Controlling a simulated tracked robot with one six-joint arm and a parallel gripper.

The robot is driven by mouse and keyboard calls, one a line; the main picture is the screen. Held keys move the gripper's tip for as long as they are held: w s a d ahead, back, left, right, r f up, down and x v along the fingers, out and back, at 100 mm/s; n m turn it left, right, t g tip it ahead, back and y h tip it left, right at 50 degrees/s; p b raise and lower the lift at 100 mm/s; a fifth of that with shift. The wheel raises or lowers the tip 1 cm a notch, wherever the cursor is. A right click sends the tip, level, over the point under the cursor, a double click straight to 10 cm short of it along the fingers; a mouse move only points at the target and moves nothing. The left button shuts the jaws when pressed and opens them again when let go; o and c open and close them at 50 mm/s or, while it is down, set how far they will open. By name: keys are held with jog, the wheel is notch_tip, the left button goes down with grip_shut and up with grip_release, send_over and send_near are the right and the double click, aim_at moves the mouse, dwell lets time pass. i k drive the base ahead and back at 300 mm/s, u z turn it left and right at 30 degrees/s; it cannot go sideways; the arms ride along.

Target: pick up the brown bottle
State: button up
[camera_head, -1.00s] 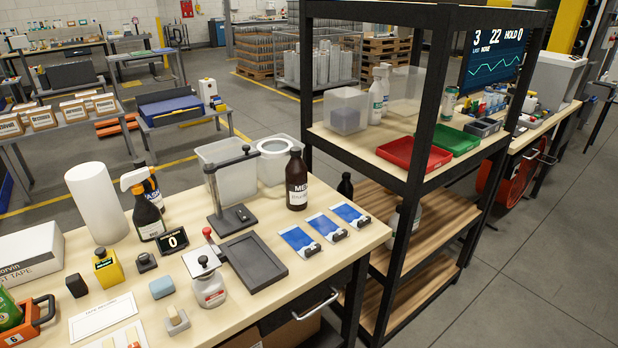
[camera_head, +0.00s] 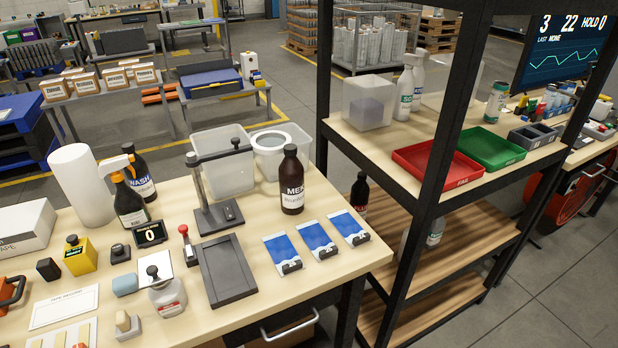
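The brown bottle (camera_head: 292,182) stands upright near the back right of the wooden workbench (camera_head: 300,292). My gripper is not in view.
Several blue packets (camera_head: 316,240) lie in front of the bottle, and a dark tray (camera_head: 226,270) lies to their left. Spray bottles (camera_head: 130,200) stand further left. A black-framed shelf (camera_head: 425,190) rises right of the bench, with a red bin (camera_head: 437,168) on it.

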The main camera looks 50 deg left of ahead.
aim_at(291, 169)
jog(key=i, duration=1.6)
jog(key=u, duration=3.75)
